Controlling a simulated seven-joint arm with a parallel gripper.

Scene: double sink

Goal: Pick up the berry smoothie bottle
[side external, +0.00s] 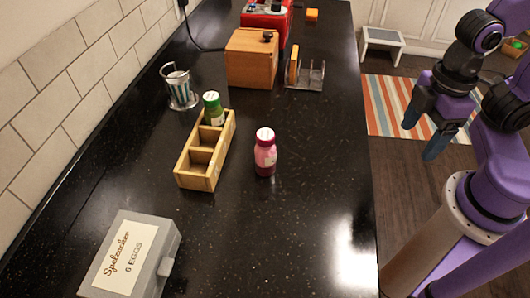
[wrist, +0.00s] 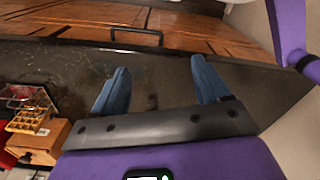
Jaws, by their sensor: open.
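My gripper (side external: 425,132) is open and empty, to the right of the counter and well apart from the bottle. In the wrist view my gripper (wrist: 155,88) shows two blue fingers spread apart with nothing between them. I do not make out the bottle in the wrist view.
The wooden box (side external: 187,178) holds a green bottle (side external: 213,110). A grey egg box (side external: 132,255) lies at the front left. A metal holder (side external: 179,88), wooden bread box (side external: 252,60) and toast rack (side external: 306,76) stand farther back. The counter right of the bottle is clear.

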